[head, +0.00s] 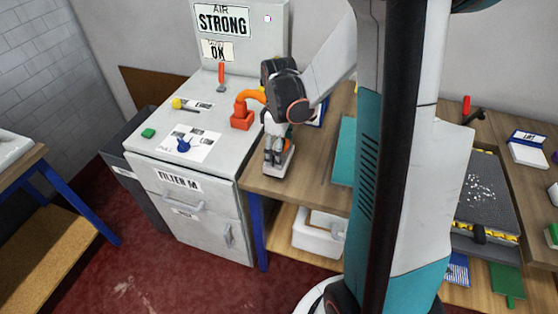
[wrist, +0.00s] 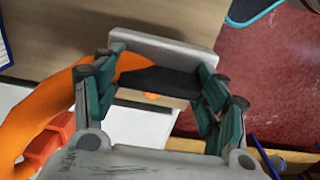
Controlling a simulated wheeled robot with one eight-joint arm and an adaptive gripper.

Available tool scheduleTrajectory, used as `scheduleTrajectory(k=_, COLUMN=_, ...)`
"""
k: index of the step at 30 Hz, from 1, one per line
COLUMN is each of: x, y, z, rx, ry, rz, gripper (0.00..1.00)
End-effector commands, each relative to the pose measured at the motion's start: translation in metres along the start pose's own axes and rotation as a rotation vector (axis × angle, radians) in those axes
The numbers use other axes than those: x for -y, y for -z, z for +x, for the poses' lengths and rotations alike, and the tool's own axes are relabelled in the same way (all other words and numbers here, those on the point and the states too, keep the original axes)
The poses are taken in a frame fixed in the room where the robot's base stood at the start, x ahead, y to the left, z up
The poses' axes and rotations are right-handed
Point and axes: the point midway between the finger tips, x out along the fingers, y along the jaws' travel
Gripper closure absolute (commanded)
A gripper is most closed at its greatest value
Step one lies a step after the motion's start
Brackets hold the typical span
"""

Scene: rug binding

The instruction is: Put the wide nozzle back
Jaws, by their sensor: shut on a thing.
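My gripper (head: 275,158) is shut on a pale grey, wide-fronted piece with a black part, which looks like the wide nozzle (head: 279,166). In the wrist view the nozzle (wrist: 165,47) spans between the two green-grey fingers (wrist: 160,85). In the head view it is low over the left end of the wooden bench (head: 310,160), beside the grey machine cabinet (head: 210,165). I cannot tell whether it touches the bench top. An orange hose (head: 249,96) curves from a red block (head: 241,118) on the cabinet toward my gripper; its far end is hidden.
A red lever (head: 221,76), a yellow-and-black knob (head: 178,103), a blue knob (head: 184,145) and a green block (head: 148,133) are on the cabinet top. A teal board (head: 344,150) lies on the bench to the right. A white bin (head: 318,232) sits on the shelf below.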

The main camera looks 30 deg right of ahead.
Motion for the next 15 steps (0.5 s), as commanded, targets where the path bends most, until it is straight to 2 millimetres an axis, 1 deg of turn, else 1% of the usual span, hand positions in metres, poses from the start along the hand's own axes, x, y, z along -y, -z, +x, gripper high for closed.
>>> scheduleTrajectory(k=6, x=0.0, y=0.0, z=0.031, rx=0.0, ry=0.0, rz=0.0, gripper=0.59)
scheduleTrajectory(k=8, x=0.0, y=0.0, z=0.038, rx=0.0, ry=0.0, rz=0.0, gripper=0.59)
scheduleTrajectory(k=10, x=0.0, y=0.0, z=0.041, rx=0.0, ry=0.0, rz=0.0, gripper=0.59)
scheduleTrajectory(k=15, x=0.0, y=0.0, z=0.039, rx=0.0, ry=0.0, rz=0.0, gripper=0.59)
